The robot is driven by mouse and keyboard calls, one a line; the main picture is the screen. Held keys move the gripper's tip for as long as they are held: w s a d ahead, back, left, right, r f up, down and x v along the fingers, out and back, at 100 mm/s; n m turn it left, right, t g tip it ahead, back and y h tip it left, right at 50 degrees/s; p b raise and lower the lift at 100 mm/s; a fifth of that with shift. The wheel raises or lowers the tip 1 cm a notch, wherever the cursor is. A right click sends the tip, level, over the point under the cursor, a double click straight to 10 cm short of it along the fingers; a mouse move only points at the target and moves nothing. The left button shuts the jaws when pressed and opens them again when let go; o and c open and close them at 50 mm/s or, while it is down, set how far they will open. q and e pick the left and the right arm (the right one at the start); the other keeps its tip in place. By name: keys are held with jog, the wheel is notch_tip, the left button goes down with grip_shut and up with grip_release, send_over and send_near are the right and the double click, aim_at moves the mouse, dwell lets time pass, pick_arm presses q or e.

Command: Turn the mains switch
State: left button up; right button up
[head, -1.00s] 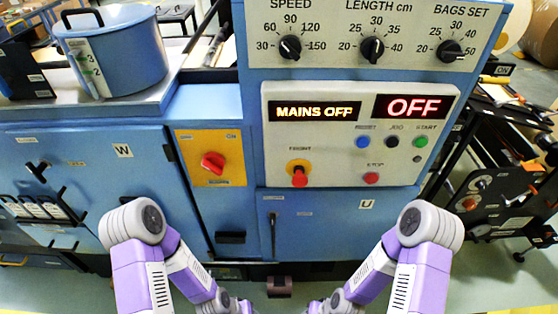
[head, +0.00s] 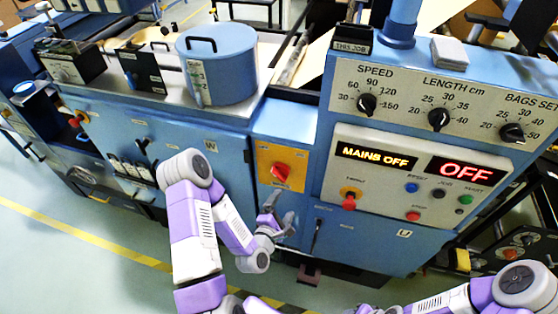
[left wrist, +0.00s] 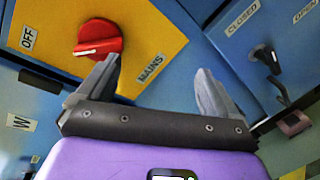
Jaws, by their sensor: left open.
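The mains switch (head: 281,172) is a red rotary knob on a yellow plate (head: 268,184) on the front of the blue machine. In the left wrist view the red knob (left wrist: 98,38) sits just beyond the fingertips, toward the upper left, with labels reading OFF and MAINS on the plate. My left gripper (head: 277,208) is below the knob in the head view. It also shows in the left wrist view (left wrist: 155,80), open and empty, apart from the knob. The display (head: 376,156) reads MAINS OFF. My right gripper is not visible; only parts of its arm show at the lower right.
A control panel (head: 385,200) with buttons and a red front knob (head: 349,201) is right of the switch. A dark vertical handle (head: 317,237) is on the door below. A blue pot (head: 218,65) stands on the top. A yellow floor line (head: 90,235) runs at left.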

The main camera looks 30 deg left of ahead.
aim_at(278, 177)
pick_arm(q)
jog(key=a+r+n+t+y+p, duration=0.1)
jog(key=a+r+n+t+y, duration=0.1)
jog(key=a+r+n, duration=0.3)
jog(key=shift+m, duration=0.5)
jog(key=w, duration=0.2)
jog(key=w+p, duration=0.1)
jog(key=w, duration=0.3)
jog(key=shift+w+r+p, duration=0.3)
jog(key=shift+w+r, duration=0.05)
jog(key=shift+w, duration=0.05)
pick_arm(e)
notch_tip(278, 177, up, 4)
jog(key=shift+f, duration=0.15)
pick_arm(q)
jog(key=c, duration=1)
jog(key=shift+c, duration=0.2)
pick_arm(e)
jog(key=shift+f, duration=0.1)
